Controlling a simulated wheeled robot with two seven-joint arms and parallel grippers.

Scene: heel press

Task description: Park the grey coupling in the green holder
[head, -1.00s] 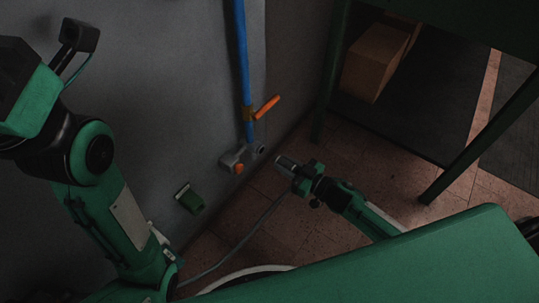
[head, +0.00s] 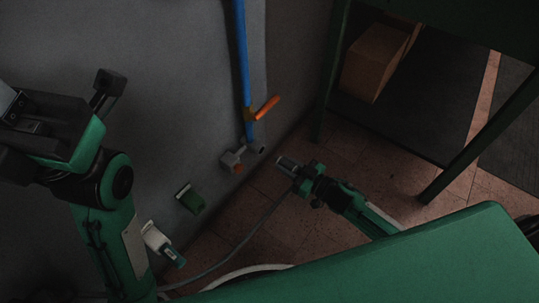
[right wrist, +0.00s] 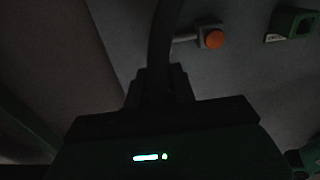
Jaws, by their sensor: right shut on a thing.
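The grey coupling (head: 287,163) is held in my right gripper (head: 297,171), which is shut on it in the air, low in front of the wall. The coupling's free end points up and left in the head view. The green holder (head: 191,199) is on the wall, left of and lower than the coupling, clearly apart from it. The holder also shows at the upper right of the right wrist view (right wrist: 292,23). The coupling cannot be made out in that dark view.
A blue pipe (head: 241,60) with an orange lever (head: 267,107) runs down to a grey fitting with an orange button (head: 238,167). A white and teal fixture (head: 160,243) is on the wall. A grey hose (head: 238,247) trails near the floor. A table leg (head: 470,146) stands right.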

